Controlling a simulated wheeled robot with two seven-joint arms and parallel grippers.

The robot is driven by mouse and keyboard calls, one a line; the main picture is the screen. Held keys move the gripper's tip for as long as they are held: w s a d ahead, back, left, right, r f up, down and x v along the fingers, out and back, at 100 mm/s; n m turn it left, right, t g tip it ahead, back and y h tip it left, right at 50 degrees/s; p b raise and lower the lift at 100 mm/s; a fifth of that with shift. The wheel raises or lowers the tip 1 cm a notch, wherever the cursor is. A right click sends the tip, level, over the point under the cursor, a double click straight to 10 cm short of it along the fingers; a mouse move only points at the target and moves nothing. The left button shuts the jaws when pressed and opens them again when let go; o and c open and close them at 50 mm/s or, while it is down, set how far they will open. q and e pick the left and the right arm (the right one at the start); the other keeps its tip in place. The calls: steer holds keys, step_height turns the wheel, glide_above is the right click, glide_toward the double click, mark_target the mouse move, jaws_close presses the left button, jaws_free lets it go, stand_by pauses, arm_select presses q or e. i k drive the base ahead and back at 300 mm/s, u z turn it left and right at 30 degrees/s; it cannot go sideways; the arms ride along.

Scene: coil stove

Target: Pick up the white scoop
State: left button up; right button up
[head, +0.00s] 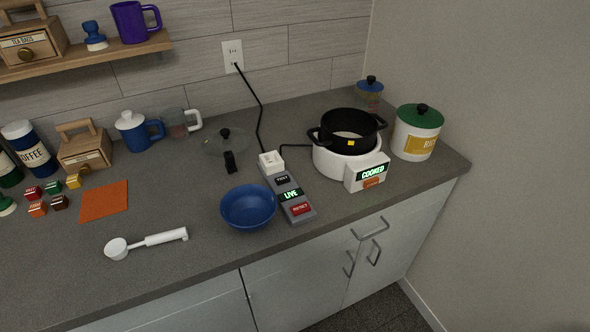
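The white scoop (152,241) lies on the grey countertop near its front edge, in the left half of the head view. Its round bowl end points left and its thick handle points right and slightly up. Nothing touches it. Neither of my grippers shows in the head view.
A blue bowl (249,206) stands right of the scoop, and an orange mat (104,200) lies behind it. Several small coloured blocks (54,187) sit at left. Further right are a power strip (290,196) and a white cooker (335,163) holding a black pot (349,131).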

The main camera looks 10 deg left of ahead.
mark_target(117, 249)
steer(key=u, duration=1.6)
